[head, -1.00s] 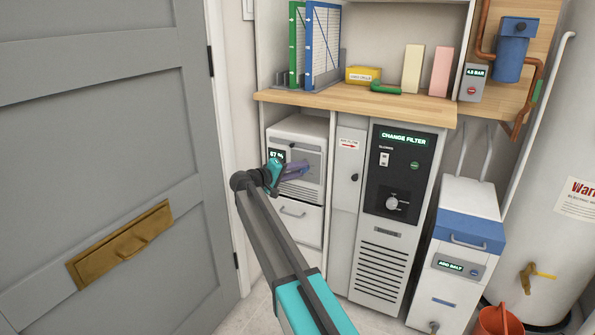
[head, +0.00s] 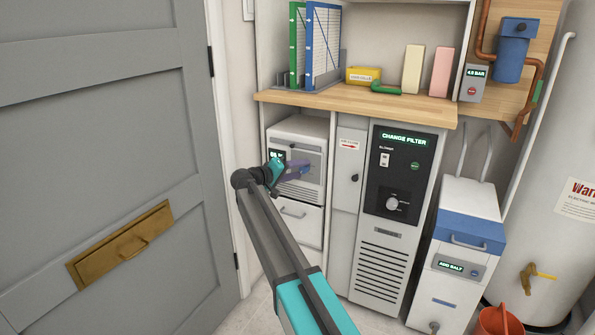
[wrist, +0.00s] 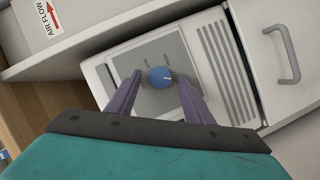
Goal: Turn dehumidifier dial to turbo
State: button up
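The dehumidifier (head: 312,130) is a white box under the wooden counter, with a grey front panel, a small display and side slots. In the wrist view its blue round dial (wrist: 160,77) sits on the grey panel (wrist: 150,103), with a white mark pointing right. Small labels surround the dial, too small to read surely. My gripper (wrist: 159,73) is open, its purple fingers on either side of the dial; I cannot tell whether they touch it.
A white drawer (head: 294,212) is below the dehumidifier. To its right are a narrow white panel (head: 348,165) and a tall cabinet (head: 382,255) with a black control panel. The wooden counter (head: 360,106) overhangs above. A grey door (head: 100,90) stands at left.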

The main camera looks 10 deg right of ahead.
jog(key=shift+s, duration=0.15)
jog(key=p+v, duration=0.3)
jog(key=v, duration=1)
jog(key=shift+a+p, duration=0.3)
jog(key=shift+a, duration=0.05)
jog(key=shift+s+r, duration=0.1)
